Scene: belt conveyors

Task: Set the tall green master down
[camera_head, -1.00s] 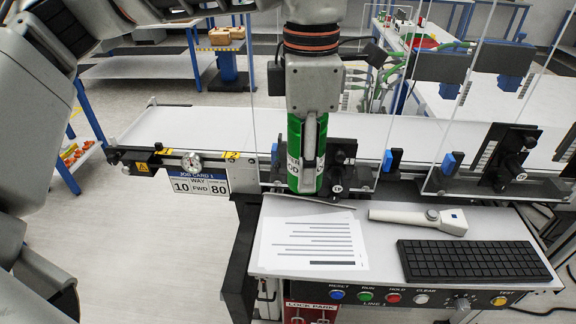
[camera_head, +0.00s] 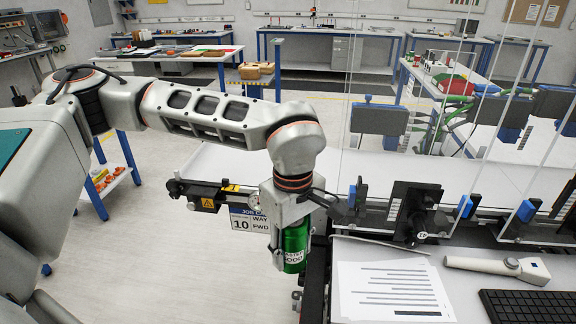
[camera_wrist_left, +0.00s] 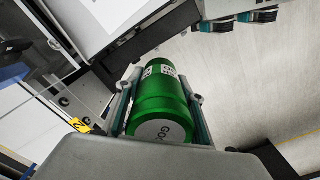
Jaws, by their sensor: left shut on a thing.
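The tall green master (camera_head: 294,246) is a green cylinder with a white label. My left gripper (camera_head: 290,240) is shut around it and holds it upright in front of the conveyor's near edge, left of the console. In the left wrist view the green master (camera_wrist_left: 160,100) lies between the two fingers (camera_wrist_left: 160,108), with a white lettered disc at its near end. The gripper body hides part of the master in the head view. My right gripper does not show.
A white conveyor belt (camera_head: 225,165) runs behind the gripper, with clear guard panels and black brackets (camera_head: 415,210). The console carries a paper sheet (camera_head: 390,290), a handheld scanner (camera_head: 497,267) and a keyboard (camera_head: 530,305). Open floor lies left of the console.

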